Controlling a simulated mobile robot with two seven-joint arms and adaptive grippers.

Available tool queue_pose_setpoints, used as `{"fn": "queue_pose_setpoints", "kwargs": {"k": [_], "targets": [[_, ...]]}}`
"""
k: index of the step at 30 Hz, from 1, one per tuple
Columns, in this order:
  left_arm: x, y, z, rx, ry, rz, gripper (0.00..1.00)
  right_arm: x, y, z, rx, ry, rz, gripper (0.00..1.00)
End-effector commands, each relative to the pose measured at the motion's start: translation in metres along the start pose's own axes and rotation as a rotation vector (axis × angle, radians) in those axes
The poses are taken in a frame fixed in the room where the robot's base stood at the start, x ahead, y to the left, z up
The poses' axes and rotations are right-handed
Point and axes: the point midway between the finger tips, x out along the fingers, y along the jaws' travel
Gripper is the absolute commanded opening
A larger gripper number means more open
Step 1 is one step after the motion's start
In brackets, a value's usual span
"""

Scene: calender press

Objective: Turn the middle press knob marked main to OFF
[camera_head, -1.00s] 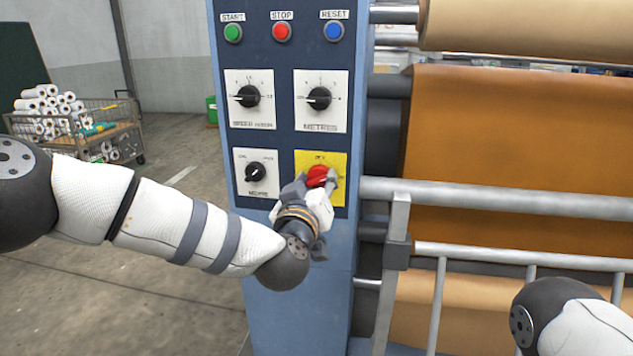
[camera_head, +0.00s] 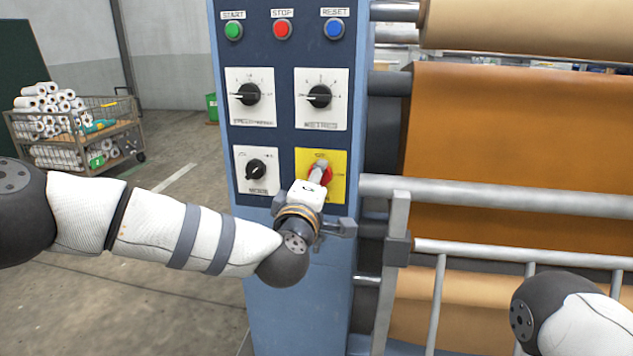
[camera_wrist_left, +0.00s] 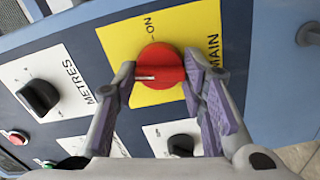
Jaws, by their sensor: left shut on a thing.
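The red main knob (camera_head: 326,176) sits on a yellow plate (camera_head: 338,160) at the lower right of the press panel. My left gripper (camera_head: 318,172) is at this knob, partly covering it. In the left wrist view the red knob (camera_wrist_left: 160,68) is between the two fingers (camera_wrist_left: 158,85), which are shut on it. Its white mark points left there, toward the METRES dial, and not at the ON label at the plate's top. A short label above the knob in the head view is too small to read. My right gripper is out of view.
The METRES dial (camera_head: 320,97) is just above, and a black knob (camera_head: 256,171) is on the left. START, STOP and RESET buttons (camera_head: 282,30) are higher up. A metal rail (camera_head: 480,195) and rollers stand right of the panel. A cart of rolls (camera_head: 80,130) is far left.

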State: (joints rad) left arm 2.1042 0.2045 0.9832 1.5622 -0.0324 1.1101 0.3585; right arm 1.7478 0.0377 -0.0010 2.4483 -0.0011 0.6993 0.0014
Motion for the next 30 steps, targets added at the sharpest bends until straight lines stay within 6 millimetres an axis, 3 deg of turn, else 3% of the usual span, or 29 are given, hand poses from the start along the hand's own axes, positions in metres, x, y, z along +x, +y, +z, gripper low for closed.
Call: {"fn": "queue_pose_setpoints", "kwargs": {"k": [12,30], "targets": [[-0.0001,-0.0008,0.0007,-0.21,-0.001,-0.001,0.1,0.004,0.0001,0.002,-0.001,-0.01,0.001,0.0],[-0.0002,0.0001,0.0008,-0.253,-0.002,0.0,0.1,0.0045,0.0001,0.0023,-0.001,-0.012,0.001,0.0]]}}
